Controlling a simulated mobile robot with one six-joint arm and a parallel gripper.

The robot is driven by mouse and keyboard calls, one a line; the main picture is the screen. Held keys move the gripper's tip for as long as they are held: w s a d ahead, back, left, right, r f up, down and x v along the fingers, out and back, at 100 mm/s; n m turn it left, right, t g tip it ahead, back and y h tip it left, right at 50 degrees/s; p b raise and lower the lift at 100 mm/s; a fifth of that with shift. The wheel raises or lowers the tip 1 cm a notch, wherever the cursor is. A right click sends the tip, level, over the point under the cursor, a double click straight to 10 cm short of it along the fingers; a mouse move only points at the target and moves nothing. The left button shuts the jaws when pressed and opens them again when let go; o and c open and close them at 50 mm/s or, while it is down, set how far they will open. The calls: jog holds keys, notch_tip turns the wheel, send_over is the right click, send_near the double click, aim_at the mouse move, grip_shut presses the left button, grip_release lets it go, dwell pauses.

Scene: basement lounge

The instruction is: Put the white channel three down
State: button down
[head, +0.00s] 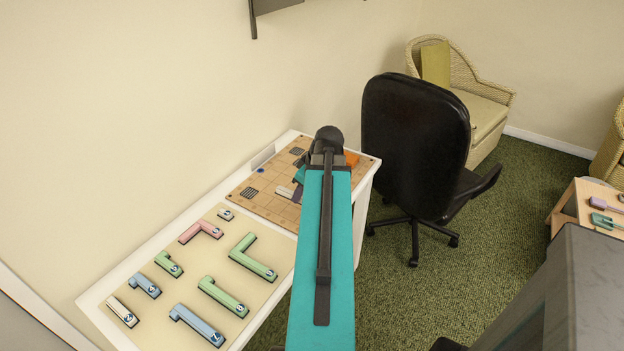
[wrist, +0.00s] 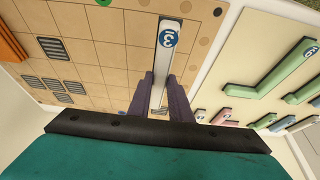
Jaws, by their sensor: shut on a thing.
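The white channel three (wrist: 164,60) is a long narrow white piece with a blue round label reading 3 at its far end. My gripper (wrist: 162,84) is shut on it, with one dark finger on each side. The channel is over the tan gridded board (wrist: 100,75); I cannot tell whether it touches the board. In the head view, the white channel (head: 285,192) shows just left of my gripper (head: 298,188), above the board (head: 262,207). My teal arm hides part of the board there.
Dark striped tiles (head: 249,192) and an orange piece (head: 352,158) are on the board. A cream mat (head: 190,265) beside it holds several coloured channel pieces, including a green one (head: 253,258). A black office chair (head: 415,145) stands right of the white table.

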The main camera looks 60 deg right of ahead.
jog(key=d, duration=0.3)
jog(key=w+d+p, duration=0.1)
jog(key=d, duration=0.2)
jog(key=w+d+f, duration=0.1)
jog(key=d, duration=0.3)
jog(key=shift+p, duration=0.4)
jog(key=shift+a+f, duration=0.1)
jog(key=shift+f, duration=0.05)
jog(key=shift+f+p, duration=0.5)
jog(key=shift+f, duration=1.15)
jog(key=shift+f, duration=0.1)
jog(key=c, duration=1.6)
grip_release()
jog(key=shift+r, duration=0.2)
jog(key=shift+b+v, duration=0.85)
jog(key=shift+v, duration=5.1)
